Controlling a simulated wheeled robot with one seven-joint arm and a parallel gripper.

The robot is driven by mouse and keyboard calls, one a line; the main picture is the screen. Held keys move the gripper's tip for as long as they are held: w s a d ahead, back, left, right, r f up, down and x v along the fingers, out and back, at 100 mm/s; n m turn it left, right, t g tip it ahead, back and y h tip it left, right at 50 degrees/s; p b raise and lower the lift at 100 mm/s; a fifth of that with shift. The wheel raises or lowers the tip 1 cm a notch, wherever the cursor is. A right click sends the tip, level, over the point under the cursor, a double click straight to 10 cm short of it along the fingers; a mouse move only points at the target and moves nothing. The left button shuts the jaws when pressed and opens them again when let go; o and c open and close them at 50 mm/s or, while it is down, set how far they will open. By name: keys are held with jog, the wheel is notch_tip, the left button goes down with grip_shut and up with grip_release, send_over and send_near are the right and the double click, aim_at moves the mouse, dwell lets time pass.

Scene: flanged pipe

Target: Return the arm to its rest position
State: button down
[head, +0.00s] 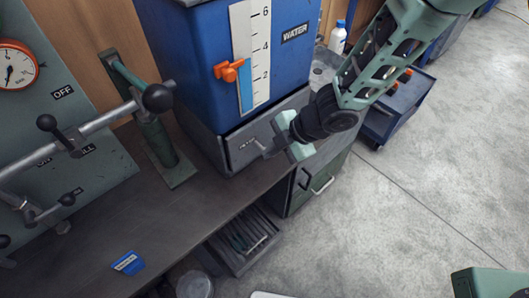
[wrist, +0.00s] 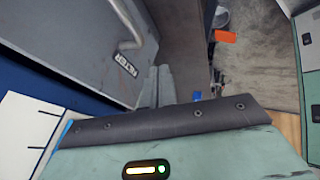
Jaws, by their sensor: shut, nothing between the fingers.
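My gripper (head: 268,149) is in front of the grey filter drawer (head: 238,158) under the blue water tank (head: 215,60), at the end of my green arm, which comes in from the top right. In the wrist view my gripper's two grey fingers (wrist: 158,78) are together with nothing between them. The drawer's curved metal handle (wrist: 130,38) is just left of the fingers and appears apart from them. I cannot tell the exact gap between fingers and drawer.
A dark bench (head: 85,225) carries a green stand (head: 165,150) with a lever and a blue labelled block (head: 128,263). A gauge panel (head: 60,110) stands at left. A blue cart (head: 395,110) is behind my arm. The concrete floor (head: 430,170) at right is mostly clear.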

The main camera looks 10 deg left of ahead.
jog(key=p+v, duration=0.1)
jog(key=v, duration=0.5)
jog(key=shift+r, duration=0.15)
jog(key=s+d+r+m+t+h, duration=0.1)
jog(key=d+r+m+t+h, duration=0.3)
jog(key=d+r+m, duration=0.55)
jog(key=s+d+r+m+g+h, duration=0.1)
jog(key=s+d+r+m, duration=0.1)
jog(key=s, duration=0.3)
jog(key=s+d+r+m+g+h+p, duration=0.1)
jog(key=s+d+r+m, duration=0.1)
jog(key=s+r+m, duration=0.2)
jog(key=s+d+r+m+g, duration=0.1)
jog(key=s+d+r+m, duration=0.1)
jog(key=s, duration=0.5)
jog(key=shift+s+d+r+m+g+h, duration=0.4)
jog(key=shift+d+m, duration=0.15)
jog(key=shift+m, duration=0.5)
